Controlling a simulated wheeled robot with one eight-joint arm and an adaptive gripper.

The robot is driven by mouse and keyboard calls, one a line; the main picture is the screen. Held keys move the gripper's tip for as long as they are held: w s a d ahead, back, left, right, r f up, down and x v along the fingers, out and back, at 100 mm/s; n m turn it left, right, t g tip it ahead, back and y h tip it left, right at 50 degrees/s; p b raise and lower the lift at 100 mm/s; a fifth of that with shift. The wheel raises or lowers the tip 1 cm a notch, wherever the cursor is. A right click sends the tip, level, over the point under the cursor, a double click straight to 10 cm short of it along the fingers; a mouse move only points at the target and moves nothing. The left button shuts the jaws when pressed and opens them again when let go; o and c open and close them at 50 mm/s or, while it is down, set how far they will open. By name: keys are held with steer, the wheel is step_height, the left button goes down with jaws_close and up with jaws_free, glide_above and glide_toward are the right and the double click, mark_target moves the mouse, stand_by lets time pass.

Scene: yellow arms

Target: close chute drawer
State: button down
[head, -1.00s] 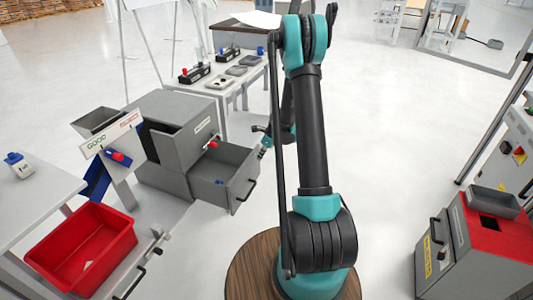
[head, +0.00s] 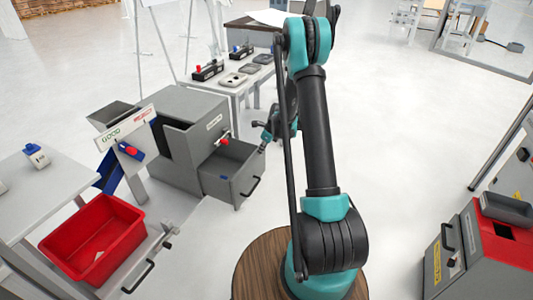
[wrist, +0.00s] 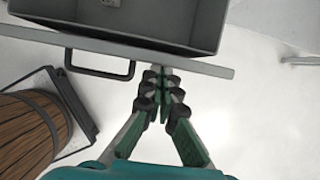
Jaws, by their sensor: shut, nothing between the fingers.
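In the wrist view the drawer front (wrist: 190,62) runs across the top, with the handle (wrist: 100,72) to the left of my fingers. My gripper (wrist: 161,72) is shut and empty, its tips at the outer face of the front panel; I cannot tell whether they touch. In the head view my gripper (head: 263,148) is by the far end of the drawer front, partly hidden.
A red bin (head: 65,238) stands at the lower left below the sign (head: 126,127). A bench with fixtures (head: 235,85) stands behind the cabinet. A red-topped grey unit (head: 490,255) is at the right. The floor between is clear.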

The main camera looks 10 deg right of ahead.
steer(key=w+a, duration=0.8)
steer(key=a, duration=0.3)
steer(key=shift+w+a, duration=0.35)
steer(key=shift+a, duration=0.05)
